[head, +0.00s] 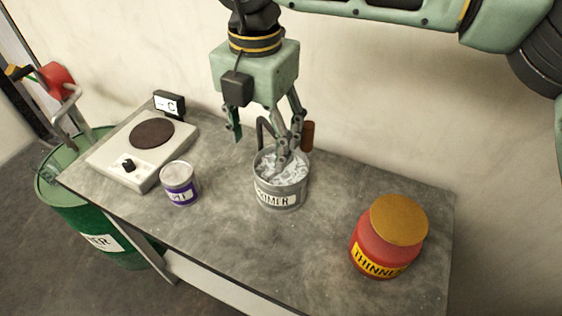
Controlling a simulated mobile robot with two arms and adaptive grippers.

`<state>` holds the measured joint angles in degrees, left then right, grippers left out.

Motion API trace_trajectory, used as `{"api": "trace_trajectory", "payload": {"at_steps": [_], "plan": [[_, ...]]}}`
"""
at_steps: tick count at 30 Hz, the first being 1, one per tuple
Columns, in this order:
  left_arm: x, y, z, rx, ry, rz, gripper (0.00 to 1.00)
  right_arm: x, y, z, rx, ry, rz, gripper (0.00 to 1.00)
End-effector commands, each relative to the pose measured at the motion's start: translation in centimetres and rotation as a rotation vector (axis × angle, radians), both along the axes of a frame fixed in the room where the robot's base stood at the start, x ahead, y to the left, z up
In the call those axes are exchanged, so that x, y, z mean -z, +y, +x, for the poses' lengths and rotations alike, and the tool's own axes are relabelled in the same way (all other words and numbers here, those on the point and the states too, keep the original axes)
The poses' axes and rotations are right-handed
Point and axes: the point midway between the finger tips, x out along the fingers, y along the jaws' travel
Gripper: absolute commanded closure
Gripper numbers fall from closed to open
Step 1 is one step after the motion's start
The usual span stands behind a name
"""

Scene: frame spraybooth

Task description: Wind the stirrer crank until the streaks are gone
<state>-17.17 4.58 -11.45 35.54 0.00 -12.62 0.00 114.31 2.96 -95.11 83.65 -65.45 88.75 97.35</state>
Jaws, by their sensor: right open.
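A grey metal tin labelled as primer (281,197) stands open on the bench. Its contents (289,170) look pale grey and white with uneven streaks. A dark bent rod of the stirrer crank (262,130) rises at the tin's back, and a brown crank grip (307,136) shows to the right, behind my fingers. My right gripper (260,143) points down over the tin, open. One finger hangs left of the rod. The other is in front of the tin's mouth, near the brown grip; I cannot tell whether it touches anything. My left gripper is out of view.
A hot plate (115,170) with a dark disc and a small sign (169,104) stand at the left. A purple-labelled tin (179,185) and red thinner jar (381,245) flank the primer tin. A green drum (75,220) stands beside the bench (225,240); the bench front is clear.

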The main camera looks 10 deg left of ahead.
Motion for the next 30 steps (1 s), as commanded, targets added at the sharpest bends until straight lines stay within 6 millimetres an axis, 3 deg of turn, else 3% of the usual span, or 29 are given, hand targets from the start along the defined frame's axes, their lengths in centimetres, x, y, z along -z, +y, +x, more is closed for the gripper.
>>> {"api": "trace_trajectory", "payload": {"at_steps": [16,30], "plan": [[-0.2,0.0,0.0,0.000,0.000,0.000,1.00,-0.3,0.0,0.0,0.000,0.000,-0.001,0.34],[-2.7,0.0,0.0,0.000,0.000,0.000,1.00,-4.9,0.0,0.0,0.000,-0.001,0.000,0.34]]}}
